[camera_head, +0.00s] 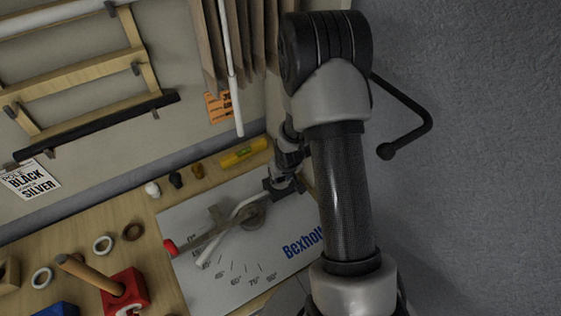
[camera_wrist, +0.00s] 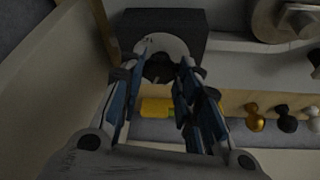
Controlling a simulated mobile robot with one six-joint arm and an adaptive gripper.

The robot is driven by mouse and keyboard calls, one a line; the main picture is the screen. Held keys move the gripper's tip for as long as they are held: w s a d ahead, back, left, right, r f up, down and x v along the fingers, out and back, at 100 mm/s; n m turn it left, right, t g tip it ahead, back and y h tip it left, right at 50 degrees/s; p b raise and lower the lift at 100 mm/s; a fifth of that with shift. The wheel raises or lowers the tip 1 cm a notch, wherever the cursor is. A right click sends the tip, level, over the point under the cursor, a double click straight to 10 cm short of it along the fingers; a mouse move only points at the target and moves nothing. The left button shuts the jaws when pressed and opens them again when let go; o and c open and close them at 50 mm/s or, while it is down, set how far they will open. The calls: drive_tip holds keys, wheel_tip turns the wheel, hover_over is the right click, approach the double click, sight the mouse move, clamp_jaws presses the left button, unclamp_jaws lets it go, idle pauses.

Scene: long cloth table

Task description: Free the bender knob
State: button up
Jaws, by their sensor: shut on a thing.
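The bender stands on a white board (camera_head: 225,285) with angle marks and blue lettering. Its round grey former (camera_head: 254,215) and its lever with a red grip (camera_head: 170,247) show in the head view, and a pale tube (camera_head: 222,243) lies across it. My gripper (camera_head: 283,178) is at the dark block (camera_head: 273,190) at the board's back right. In the wrist view, the pale round knob (camera_wrist: 176,46) sits on the dark block (camera_wrist: 190,25). My gripper (camera_wrist: 164,62) is shut on the knob, a finger at either side. In the head view my gripper hides the knob.
A yellow level (camera_head: 244,153) lies behind the board, close to my gripper. Small white (camera_head: 152,189), black (camera_head: 175,180) and gold (camera_head: 197,171) knobs stand along the back. A red block (camera_head: 128,288) with a wooden handle is at front left. A grey wall is right.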

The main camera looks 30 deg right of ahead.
drive_tip(key=shift+d+r+n+y+p, duration=0.15)
drive_tip(key=shift+n+p, duration=0.25)
drive_tip(key=shift+p, duration=0.75)
drive_tip(key=shift+r+n+y+p, duration=0.15)
drive_tip(key=shift+n+p, duration=0.25)
drive_tip(key=shift+p, duration=0.75)
drive_tip(key=shift+w+f+n+y+p, duration=0.1)
drive_tip(key=shift+f+n+y+p, duration=0.2)
drive_tip(key=shift+n+p, duration=0.75)
drive_tip(key=shift+m+p, duration=0.3)
drive_tip(key=shift+m, duration=0.05)
drive_tip(key=o, duration=1.1)
drive_tip(key=shift+c, duration=0.2)
drive_tip(key=shift+r, duration=0.2)
drive_tip(key=s, duration=1.2)
drive_tip(key=shift+s+d+r, duration=0.35)
drive_tip(key=shift+d, duration=0.05)
